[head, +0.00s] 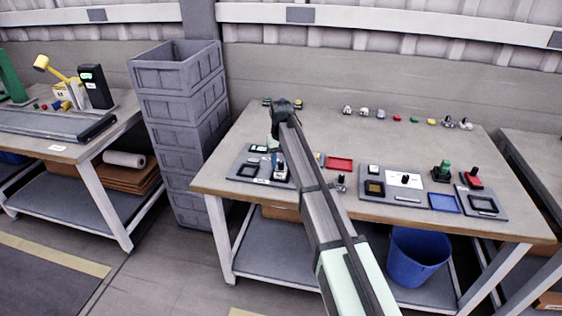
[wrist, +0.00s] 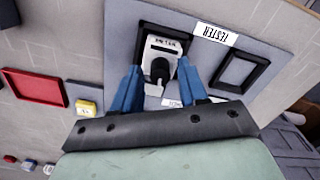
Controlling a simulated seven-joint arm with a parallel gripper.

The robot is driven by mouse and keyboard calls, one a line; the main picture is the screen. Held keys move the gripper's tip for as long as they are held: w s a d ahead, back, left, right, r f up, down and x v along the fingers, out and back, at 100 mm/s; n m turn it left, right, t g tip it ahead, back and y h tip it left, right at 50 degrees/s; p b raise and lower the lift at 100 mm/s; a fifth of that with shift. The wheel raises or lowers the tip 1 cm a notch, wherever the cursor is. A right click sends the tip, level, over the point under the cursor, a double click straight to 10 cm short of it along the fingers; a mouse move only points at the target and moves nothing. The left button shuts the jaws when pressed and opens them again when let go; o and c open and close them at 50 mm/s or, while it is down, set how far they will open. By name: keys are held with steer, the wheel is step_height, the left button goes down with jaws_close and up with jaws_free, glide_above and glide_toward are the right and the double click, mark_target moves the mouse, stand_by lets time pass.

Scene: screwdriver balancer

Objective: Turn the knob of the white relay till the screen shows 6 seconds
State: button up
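The white relay (wrist: 153,52) sits in a black-framed socket of a grey tester panel (wrist: 203,62). Its black knob (wrist: 160,69) faces the wrist camera. A small dark screen strip (wrist: 165,43) with light characters is above the knob; I cannot read it surely. My gripper (wrist: 160,74) has two blue fingers, apart, one on each side of the knob. A gap shows between each finger and the knob. In the head view my gripper (head: 279,160) is over the left panel (head: 246,171), and the arm partly hides the relay.
An empty black-framed socket (wrist: 240,70) lies right of the relay in the wrist view. A white block with a yellow top (wrist: 86,107) and a red tray (wrist: 33,87) are to the left. A second panel (head: 399,181) and small parts stand further right on the table.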

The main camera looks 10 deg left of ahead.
jaws_close()
steer(key=shift+m, duration=3)
stand_by(1.8)
steer(key=shift+o, duration=0.7)
jaws_free()
steer(key=shift+r, duration=0.1)
